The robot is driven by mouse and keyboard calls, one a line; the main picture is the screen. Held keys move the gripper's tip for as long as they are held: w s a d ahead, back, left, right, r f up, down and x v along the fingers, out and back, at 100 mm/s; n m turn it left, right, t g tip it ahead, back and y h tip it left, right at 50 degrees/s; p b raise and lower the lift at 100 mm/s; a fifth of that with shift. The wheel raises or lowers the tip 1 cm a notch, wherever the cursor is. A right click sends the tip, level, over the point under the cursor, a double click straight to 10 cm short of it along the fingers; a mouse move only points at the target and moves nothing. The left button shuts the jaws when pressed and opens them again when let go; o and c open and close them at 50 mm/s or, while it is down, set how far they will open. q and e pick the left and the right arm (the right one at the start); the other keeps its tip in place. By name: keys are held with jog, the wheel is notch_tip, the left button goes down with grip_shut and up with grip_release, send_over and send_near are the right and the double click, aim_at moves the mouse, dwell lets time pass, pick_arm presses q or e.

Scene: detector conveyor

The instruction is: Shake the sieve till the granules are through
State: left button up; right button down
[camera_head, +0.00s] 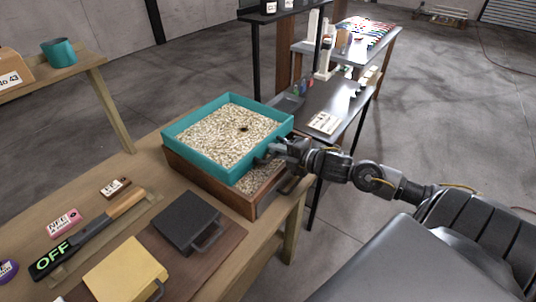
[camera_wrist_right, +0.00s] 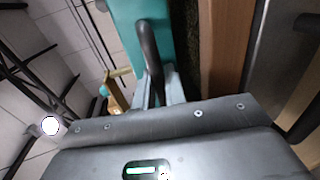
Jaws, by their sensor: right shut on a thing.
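The teal square sieve (camera_head: 178,146) holds a broad layer of pale granules (camera_head: 225,135) with a small dark spot among them. It sits over a brown wooden box (camera_head: 210,187), shifted toward the far left, so pale granules show in the box at its near right. My right gripper (camera_head: 272,152) is shut on the sieve's dark handle at the right side. In the right wrist view the dark handle (camera_wrist_right: 148,50) runs between the fingers beside the teal wall (camera_wrist_right: 127,20), with the wooden box wall (camera_wrist_right: 228,45) alongside. My left gripper is out of view.
On the wooden table (camera_head: 122,182) lie a dark grey lidded block (camera_head: 185,220), a yellow one (camera_head: 125,268), and a black bar marked OFF (camera_head: 75,245). A metal bench (camera_head: 335,102) stands behind right. A teal cup (camera_head: 60,53) stands on another table.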

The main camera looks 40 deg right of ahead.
jog(key=c, duration=1.8)
grip_release()
jog(key=shift+c, duration=0.2)
jog(key=shift+o, duration=0.3)
jog(key=shift+w, duration=0.15)
jog(key=b+v, duration=0.1)
jog(key=v, duration=1)
jog(key=shift+w+a, duration=0.1)
